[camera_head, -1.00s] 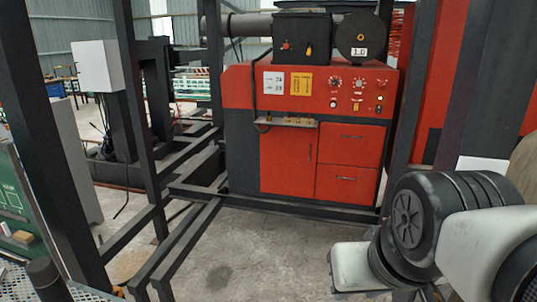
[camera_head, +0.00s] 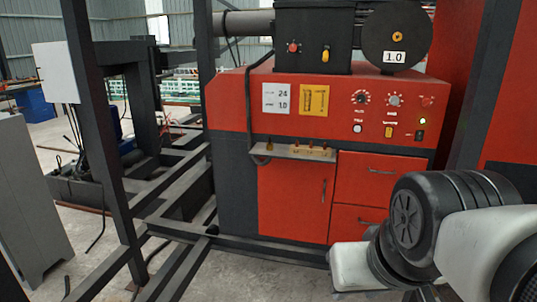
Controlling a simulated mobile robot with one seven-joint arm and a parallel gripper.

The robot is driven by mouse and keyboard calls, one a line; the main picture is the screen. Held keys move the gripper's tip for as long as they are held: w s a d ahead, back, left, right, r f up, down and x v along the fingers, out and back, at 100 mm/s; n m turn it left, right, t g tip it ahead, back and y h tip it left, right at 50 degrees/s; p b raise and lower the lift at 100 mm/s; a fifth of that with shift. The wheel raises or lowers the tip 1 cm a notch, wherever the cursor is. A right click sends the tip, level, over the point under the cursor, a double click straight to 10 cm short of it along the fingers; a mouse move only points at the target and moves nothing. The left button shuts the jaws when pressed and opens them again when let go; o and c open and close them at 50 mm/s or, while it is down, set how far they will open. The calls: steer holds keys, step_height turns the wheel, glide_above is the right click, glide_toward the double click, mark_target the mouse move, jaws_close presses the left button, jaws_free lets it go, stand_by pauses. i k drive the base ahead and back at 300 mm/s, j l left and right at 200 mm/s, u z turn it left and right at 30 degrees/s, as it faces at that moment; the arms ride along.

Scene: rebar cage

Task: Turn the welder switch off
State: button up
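The welder (camera_head: 225,110) is a red and black cabinet with a sloped control panel, ahead of me in the head view. The right part of its panel holds two round dials (camera_head: 362,98), a red button (camera_head: 427,101), a white button (camera_head: 357,129), a yellow switch (camera_head: 388,132) and a small dark switch with a green light (camera_head: 420,135). Which one is the welder switch I cannot tell for sure. My arm shows at the lower right, below and in front of the panel, apart from it. My gripper is not in view.
A black box (camera_head: 312,40) with a red knob and a yellow one sits on top of the welder, beside a black wire reel (camera_head: 397,38). Dark steel frame posts and floor beams (camera_head: 110,150) stand at left. A grey cabinet (camera_head: 30,200) is at far left.

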mark_target(426, 102)
steer(key=i, duration=0.8)
steer(key=i+z, duration=0.15)
steer(key=i, duration=0.6)
steer(key=j, duration=0.1)
